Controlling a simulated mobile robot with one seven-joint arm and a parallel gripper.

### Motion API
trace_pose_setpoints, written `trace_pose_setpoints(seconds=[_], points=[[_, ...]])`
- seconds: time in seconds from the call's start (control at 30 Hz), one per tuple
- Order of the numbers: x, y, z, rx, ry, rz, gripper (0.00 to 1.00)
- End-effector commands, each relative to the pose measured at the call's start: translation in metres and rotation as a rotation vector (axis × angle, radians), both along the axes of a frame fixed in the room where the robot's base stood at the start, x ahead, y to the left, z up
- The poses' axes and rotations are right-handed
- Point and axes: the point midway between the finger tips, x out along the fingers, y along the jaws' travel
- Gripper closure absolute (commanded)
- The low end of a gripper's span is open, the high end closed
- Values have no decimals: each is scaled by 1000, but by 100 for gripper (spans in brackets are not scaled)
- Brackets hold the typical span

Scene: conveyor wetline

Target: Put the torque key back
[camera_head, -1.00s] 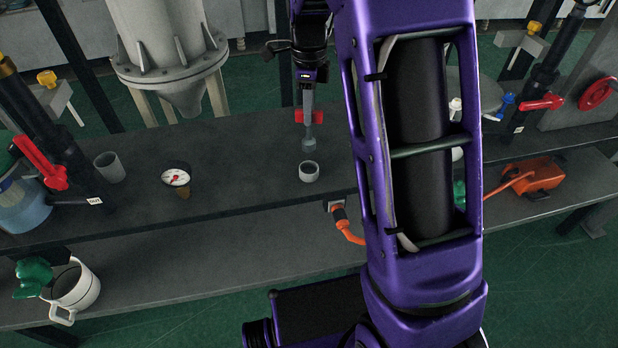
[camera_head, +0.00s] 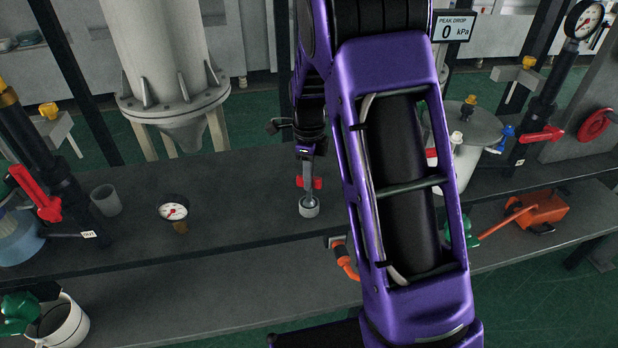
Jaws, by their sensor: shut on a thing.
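The torque key (camera_head: 309,183), a grey shaft with a red crossbar, hangs upright below my gripper (camera_head: 307,153). My gripper is shut on its upper end. The key's lower end is at the mouth of a small pale round cup (camera_head: 309,208) on the dark bench. The tip appears to be inside the cup's rim; how deep it sits, or whether it touches the bottom, is hidden. The jaws are small and dark in this view.
A dial gauge (camera_head: 174,211) and a grey cup (camera_head: 106,200) stand left on the bench (camera_head: 235,190). A white mug (camera_head: 62,325) is on the lower shelf. An orange-handled tool (camera_head: 345,262) is at the bench front, an orange box (camera_head: 540,207) right. Bench between gauge and key is clear.

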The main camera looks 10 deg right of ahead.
Motion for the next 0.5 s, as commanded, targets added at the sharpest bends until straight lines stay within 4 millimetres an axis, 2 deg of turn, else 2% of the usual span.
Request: trace_pose_setpoints(seconds=[0.23, 0.27, 0.3, 0.4, 0.5], points=[[0, 0, -3, -1, 0, 0, 100], [0, 0, -3, -1, 0, 0, 77], [0, 0, -2, 0, 0, 0, 70], [0, 0, -2, 0, 0, 0, 52], [0, 0, -2, 0, 0, 0, 51]])
